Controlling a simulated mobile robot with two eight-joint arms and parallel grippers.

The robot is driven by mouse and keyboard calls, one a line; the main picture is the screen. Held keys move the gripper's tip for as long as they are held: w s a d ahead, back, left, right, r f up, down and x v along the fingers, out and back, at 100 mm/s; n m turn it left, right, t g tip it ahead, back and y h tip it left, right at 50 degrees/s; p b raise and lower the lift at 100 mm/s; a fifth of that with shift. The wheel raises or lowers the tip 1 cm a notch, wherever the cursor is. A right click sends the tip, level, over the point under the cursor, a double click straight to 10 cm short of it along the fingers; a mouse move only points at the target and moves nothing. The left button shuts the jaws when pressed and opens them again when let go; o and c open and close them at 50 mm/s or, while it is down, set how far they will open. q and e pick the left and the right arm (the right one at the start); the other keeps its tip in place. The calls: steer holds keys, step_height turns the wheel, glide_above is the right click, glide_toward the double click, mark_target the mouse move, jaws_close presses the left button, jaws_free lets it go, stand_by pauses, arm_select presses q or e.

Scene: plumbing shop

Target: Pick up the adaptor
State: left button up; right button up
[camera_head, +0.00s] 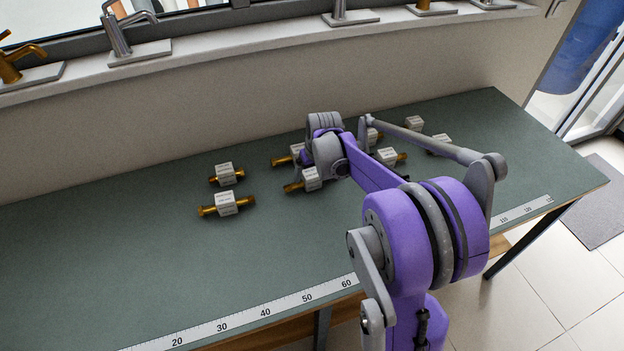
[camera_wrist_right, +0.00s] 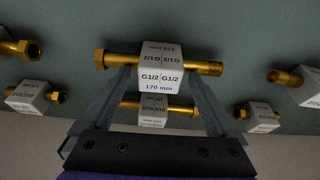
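Several adaptors lie on the green workbench (camera_head: 120,250), each a brass tube with a white label block around its middle. Two lie left of my right arm: a rear adaptor (camera_head: 225,174) and a front adaptor (camera_head: 226,204). In the right wrist view, an adaptor (camera_wrist_right: 160,70) marked "G1/2 170 mm" lies crosswise by my right gripper (camera_wrist_right: 159,78). The fingers are apart, their tips near the brass on either side of its label block; contact cannot be told. A second adaptor (camera_wrist_right: 154,108) shows between the fingers. My arm hides the fingertips in the head view. My left gripper is out of view.
More adaptors lie close by, such as one (camera_head: 310,180) beside my wrist and one (camera_head: 388,157) right of it. A ruler strip (camera_head: 265,311) runs along the bench's front edge. Taps stand on the ledge (camera_head: 230,45) behind. The bench's left part is clear.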

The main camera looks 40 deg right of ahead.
jaws_close()
steer(key=shift+r, duration=0.1)
